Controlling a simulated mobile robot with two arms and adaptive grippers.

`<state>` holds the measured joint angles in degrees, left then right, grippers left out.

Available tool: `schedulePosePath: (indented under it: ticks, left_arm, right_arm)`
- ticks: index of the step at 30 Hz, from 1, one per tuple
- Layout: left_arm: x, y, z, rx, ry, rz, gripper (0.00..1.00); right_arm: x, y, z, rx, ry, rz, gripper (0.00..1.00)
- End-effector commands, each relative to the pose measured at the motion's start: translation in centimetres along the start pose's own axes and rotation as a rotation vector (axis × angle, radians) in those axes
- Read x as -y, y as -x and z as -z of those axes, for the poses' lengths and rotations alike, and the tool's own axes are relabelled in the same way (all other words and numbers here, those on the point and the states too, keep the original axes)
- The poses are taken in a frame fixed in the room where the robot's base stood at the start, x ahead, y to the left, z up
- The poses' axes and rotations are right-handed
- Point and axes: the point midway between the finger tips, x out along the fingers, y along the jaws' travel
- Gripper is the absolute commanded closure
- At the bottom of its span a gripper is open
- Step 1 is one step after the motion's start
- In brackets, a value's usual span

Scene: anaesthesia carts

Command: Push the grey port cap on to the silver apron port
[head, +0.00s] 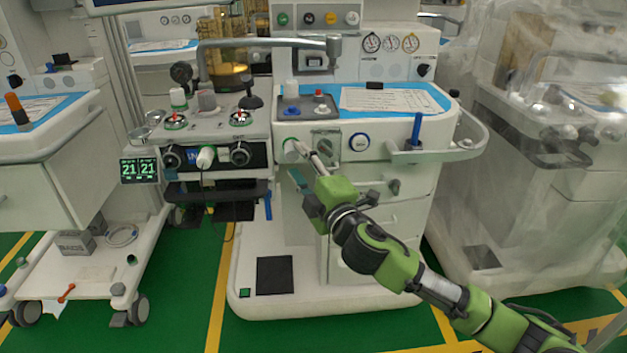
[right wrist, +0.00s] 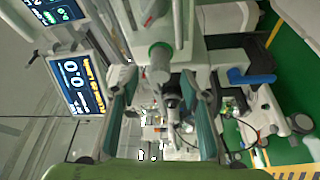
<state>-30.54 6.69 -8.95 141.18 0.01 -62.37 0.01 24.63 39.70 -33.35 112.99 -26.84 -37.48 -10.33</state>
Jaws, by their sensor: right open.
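My right gripper (head: 297,163) reaches to the front of the middle cart's apron, with its fingers spread. In the right wrist view its open fingers (right wrist: 159,80) stand either side of a short grey cylinder (right wrist: 158,74) with a green ring, which looks like the port cap; I cannot tell whether they touch it. In the head view a pale, green-rimmed round part (head: 290,144) shows beside the upper fingertip. A silver square fitting (head: 326,138), apparently the apron port, is just right of it, partly behind the gripper. My left gripper is not in view.
A blue-ringed round port (head: 360,142) sits further right on the apron. Above is a blue worktop with a paper sheet (head: 390,100). Vaporiser-like knobs and a green-digit display (head: 139,170) are at left. A plastic-draped cart (head: 545,180) stands at right.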

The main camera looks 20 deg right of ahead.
Motion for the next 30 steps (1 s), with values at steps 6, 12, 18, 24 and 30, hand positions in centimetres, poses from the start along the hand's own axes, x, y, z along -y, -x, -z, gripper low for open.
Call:
schedulePosePath:
  ticks: [6, 12, 18, 24, 30]
  left_arm:
    - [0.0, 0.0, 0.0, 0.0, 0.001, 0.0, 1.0]
    - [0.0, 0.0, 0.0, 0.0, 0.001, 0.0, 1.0]
    - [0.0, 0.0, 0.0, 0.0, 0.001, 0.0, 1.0]
    - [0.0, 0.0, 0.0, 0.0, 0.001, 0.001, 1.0]
    - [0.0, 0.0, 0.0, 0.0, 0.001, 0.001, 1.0]
  right_arm:
    - [0.2, 4.4, 0.0, 0.0, 0.0, 0.003, 0.59]
    - [0.1, 6.8, 0.0, 0.001, 0.0, 0.002, 0.59]
    - [0.0, 7.8, 0.0, 0.001, -0.001, 0.0, 0.59]
    - [0.0, 7.8, 0.0, 0.001, -0.001, 0.0, 0.59]
    - [0.0, 7.8, 0.0, 0.001, -0.001, 0.0, 0.59]
